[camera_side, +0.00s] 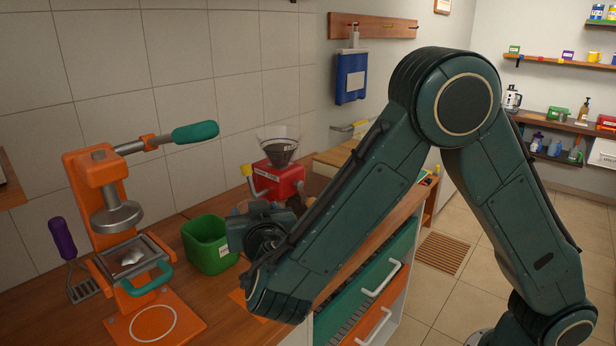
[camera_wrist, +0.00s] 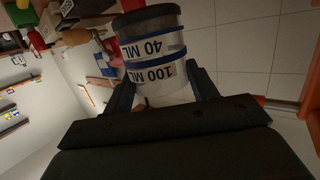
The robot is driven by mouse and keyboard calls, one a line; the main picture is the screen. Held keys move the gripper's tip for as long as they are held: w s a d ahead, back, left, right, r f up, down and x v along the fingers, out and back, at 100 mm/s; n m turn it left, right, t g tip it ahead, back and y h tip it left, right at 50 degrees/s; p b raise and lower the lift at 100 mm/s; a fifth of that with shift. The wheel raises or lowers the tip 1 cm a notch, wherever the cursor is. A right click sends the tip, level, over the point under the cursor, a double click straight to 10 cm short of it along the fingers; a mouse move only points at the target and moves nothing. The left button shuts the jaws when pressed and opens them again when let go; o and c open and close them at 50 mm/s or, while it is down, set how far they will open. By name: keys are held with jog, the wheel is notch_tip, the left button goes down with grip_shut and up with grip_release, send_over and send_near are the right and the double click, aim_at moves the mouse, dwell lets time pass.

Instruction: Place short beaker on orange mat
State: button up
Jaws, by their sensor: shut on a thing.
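In the wrist view, my gripper (camera_wrist: 163,92) is shut on a clear beaker (camera_wrist: 150,50) with blue bands and the marks 40 ML and 100 ML, which read upside down. Dark contents or shading show near its far end. In the side view my gripper (camera_side: 262,232) is over the counter beside the green bin, and the beaker is hard to make out behind my wrist. A small orange patch (camera_side: 238,297), possibly the orange mat, lies on the counter, mostly hidden by my arm. An orange plate with a white ring (camera_side: 154,318) lies before the press.
An orange press (camera_side: 95,190) with a teal lever stands at the left. A green bin (camera_side: 208,244) stands between it and my gripper. A red grinder (camera_side: 277,180) with a funnel stands behind. A purple-handled tool (camera_side: 63,238) is at far left. Bare wooden counter (camera_side: 205,292) shows in front of the bin.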

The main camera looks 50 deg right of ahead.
notch_tip(320, 180, down, 11)
jog(key=shift+f, duration=0.2)
dwell(0.3)
jog(key=shift+f, duration=1.95)
jog(key=o, duration=1.1)
jog(key=shift+f, duration=0.1)
jog(key=v, duration=1.2)
